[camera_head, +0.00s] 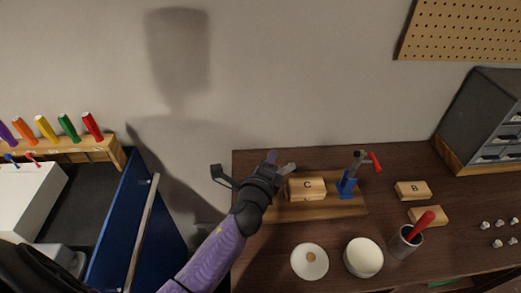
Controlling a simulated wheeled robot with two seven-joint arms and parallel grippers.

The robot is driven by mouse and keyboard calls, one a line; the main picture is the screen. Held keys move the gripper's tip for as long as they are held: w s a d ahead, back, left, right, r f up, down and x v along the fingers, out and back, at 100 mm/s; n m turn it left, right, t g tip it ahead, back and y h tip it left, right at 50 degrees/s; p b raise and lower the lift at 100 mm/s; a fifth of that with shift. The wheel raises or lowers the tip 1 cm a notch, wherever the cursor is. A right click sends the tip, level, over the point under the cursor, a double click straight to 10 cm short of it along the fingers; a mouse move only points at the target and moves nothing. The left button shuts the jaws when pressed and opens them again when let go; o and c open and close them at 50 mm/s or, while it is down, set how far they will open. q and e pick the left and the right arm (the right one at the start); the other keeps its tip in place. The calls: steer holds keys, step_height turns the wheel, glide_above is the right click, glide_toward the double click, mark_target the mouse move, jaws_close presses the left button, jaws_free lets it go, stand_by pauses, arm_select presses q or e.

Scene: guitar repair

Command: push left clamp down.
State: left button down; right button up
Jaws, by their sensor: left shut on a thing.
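A wooden block marked C (307,188) sits on a wooden board (330,208) on the dark table. The right clamp (347,185), blue with a red handle, stands on the board just right of the block, its handle raised and pointing right. My left gripper (274,168) is at the board's left end, beside the block. It is shut on the left clamp, which is mostly hidden by the gripper; a small grey metal piece (288,168) shows beside the fingers. The clamp's exact angle cannot be told. My right gripper is not in view.
Blocks, one marked B (412,190), lie to the right. A white dish (309,261), a white bowl (363,257) and a grey cup (405,242) holding a red-handled tool stand in front. A blue cabinet (120,215) is left, with colored handles in a rack (75,152).

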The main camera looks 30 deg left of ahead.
mark_target(287, 169)
arm_select(q)
steer(key=shift+w+d+m+g+p, duration=0.25)
steer(key=shift+d+m+g+p, duration=0.15)
steer(key=shift+d+m+p, duration=0.3)
steer(key=shift+w+d+f+m+g+p, duration=0.25)
steer(key=shift+m+p, duration=0.1)
steer(key=shift+m, duration=0.2)
steer(key=shift+w+d+f+m+g+p, duration=0.15)
steer(key=shift+d+f+m+g+p, duration=0.15)
steer(key=shift+m, duration=0.25)
steer(key=shift+w+d+f+m+g+y+p, duration=0.4)
steer(key=shift+d+f+m+g+y+p, duration=0.15)
steer(key=shift+m, duration=0.45)
steer(key=shift+f, duration=0.1)
steer(key=shift+s+f+m+y, duration=0.1)
steer(key=shift+f+m+y, duration=0.05)
steer(key=shift+m+y, duration=0.15)
steer(key=c, duration=0.6)
jaws_free()
